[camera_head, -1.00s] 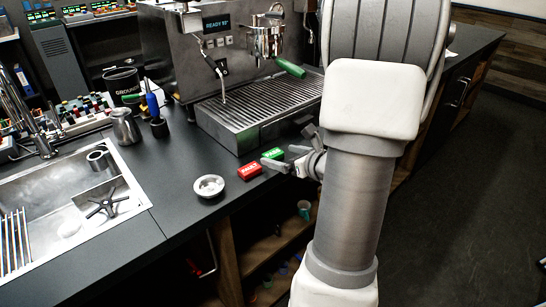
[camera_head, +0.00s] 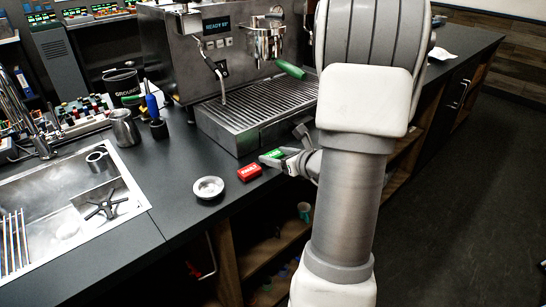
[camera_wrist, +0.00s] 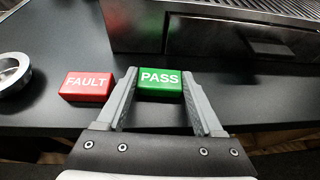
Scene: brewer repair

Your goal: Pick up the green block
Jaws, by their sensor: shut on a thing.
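The green block (camera_wrist: 160,81), marked PASS, lies on the dark counter in the wrist view. It also shows in the head view (camera_head: 272,154), partly hidden by my gripper. My gripper (camera_wrist: 159,90) has one finger on each side of the green block and is shut on it. The block looks level and at counter height; I cannot tell whether it is lifted. The red block (camera_wrist: 87,85), marked FAULT, lies just left of my gripper's left finger. The red block is also in the head view (camera_head: 250,173).
The espresso machine's drip tray (camera_head: 262,110) stands just behind the blocks. A small round metal dish (camera_head: 208,188) lies to the left. The sink (camera_head: 75,200) is further left. The counter's front edge is close to my gripper.

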